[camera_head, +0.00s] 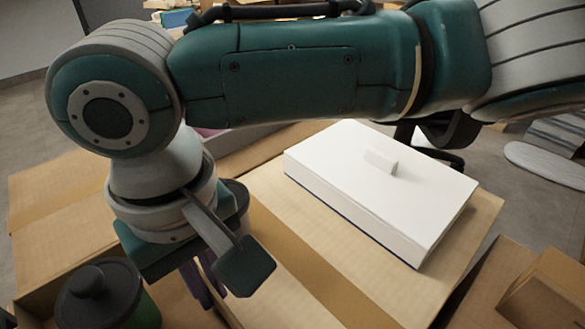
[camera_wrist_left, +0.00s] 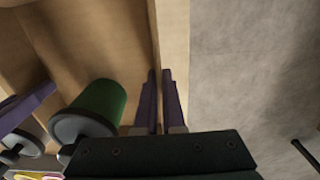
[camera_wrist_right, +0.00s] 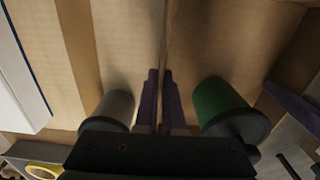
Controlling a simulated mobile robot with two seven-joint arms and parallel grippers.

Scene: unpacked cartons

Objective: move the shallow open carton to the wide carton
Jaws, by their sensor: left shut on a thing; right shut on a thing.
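The shallow open carton (camera_head: 38,296) is at the lower left of the head view, with a green, dark-lidded jar (camera_head: 145,312) in it. My right gripper (camera_head: 200,284) points down there; in the right wrist view its purple fingers (camera_wrist_right: 161,100) are shut on a thin carton wall. In the left wrist view my left gripper (camera_wrist_left: 161,100) is shut on the carton's opposite wall, with bare grey floor beyond. The left gripper is not seen in the head view. I cannot tell for sure which carton is the wide one.
A white box (camera_head: 375,185) lies on a tan cardboard surface (camera_head: 300,255) right of my right gripper. A grey jar (camera_wrist_right: 115,108) stands left of the gripped wall in the right wrist view. Another carton (camera_head: 535,290) is at the lower right. My right arm hides much of the back.

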